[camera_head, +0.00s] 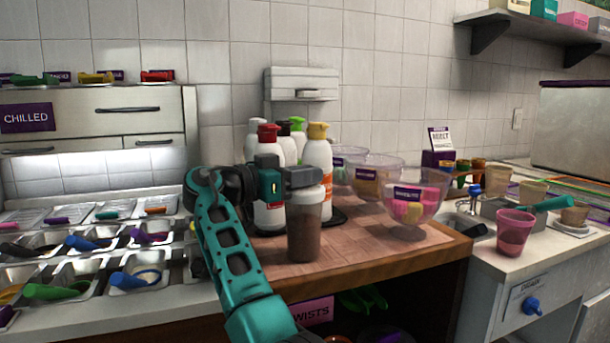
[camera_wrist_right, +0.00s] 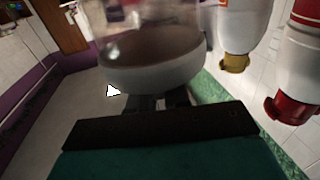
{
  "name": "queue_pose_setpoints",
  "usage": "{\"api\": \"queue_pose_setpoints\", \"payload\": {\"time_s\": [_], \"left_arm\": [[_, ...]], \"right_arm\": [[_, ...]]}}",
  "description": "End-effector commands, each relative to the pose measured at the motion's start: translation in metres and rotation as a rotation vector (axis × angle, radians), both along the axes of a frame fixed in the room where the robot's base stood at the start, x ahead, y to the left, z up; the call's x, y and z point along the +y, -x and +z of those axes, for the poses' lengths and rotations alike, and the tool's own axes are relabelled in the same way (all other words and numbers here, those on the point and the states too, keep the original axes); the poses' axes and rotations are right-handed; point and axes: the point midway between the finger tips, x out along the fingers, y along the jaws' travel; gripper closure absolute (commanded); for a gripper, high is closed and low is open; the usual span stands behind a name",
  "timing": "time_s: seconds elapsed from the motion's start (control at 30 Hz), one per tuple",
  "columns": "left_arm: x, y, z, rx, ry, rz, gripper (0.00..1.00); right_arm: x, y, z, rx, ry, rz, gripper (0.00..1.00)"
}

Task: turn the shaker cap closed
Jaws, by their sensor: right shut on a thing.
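The shaker (camera_head: 304,238) is a clear jar of brown powder with a pale cap (camera_head: 307,195). It stands upright on the wooden counter, in front of the squeeze bottles. My right gripper (camera_head: 303,178) is at the top of the shaker and is shut on the cap. In the right wrist view the picture is upside down, with the pale cap (camera_wrist_right: 150,78) against the dark fingers (camera_wrist_right: 160,102) and the jar (camera_wrist_right: 150,45) beyond. The fingers partly hide the cap, and its turn angle cannot be told. My left gripper is not in view.
Squeeze bottles (camera_head: 318,155) stand close behind the shaker. Glass bowls of toppings (camera_head: 414,204) stand to the right. Metal topping trays (camera_head: 100,240) with coloured scoops are on the left. A pink cup (camera_head: 514,232) is on the right counter. Bare wood lies right of the shaker.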

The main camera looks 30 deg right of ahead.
Motion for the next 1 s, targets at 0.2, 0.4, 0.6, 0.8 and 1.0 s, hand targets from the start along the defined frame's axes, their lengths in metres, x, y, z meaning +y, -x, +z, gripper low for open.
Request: {"api": "queue_pose_setpoints", "payload": {"time_s": [0.2,0.4,0.6,0.8,1.0], "left_arm": [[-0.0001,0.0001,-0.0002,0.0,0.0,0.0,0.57],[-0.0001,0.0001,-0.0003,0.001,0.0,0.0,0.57],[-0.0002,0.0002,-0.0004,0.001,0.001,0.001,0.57],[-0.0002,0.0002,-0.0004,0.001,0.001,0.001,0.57],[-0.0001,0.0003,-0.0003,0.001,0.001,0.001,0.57]], "right_arm": [[-0.0002,0.0,-0.0012,0.002,-0.002,0.0,1.0],[-0.0002,0.0,-0.0013,0.002,-0.002,0.0,1.0],[-0.0001,0.0,-0.0013,0.002,-0.002,0.0,1.0],[-0.0001,0.0,-0.0011,0.002,-0.002,0.0,0.66],[0.0,0.0,-0.0005,0.001,-0.001,0.0,0.62]]}}
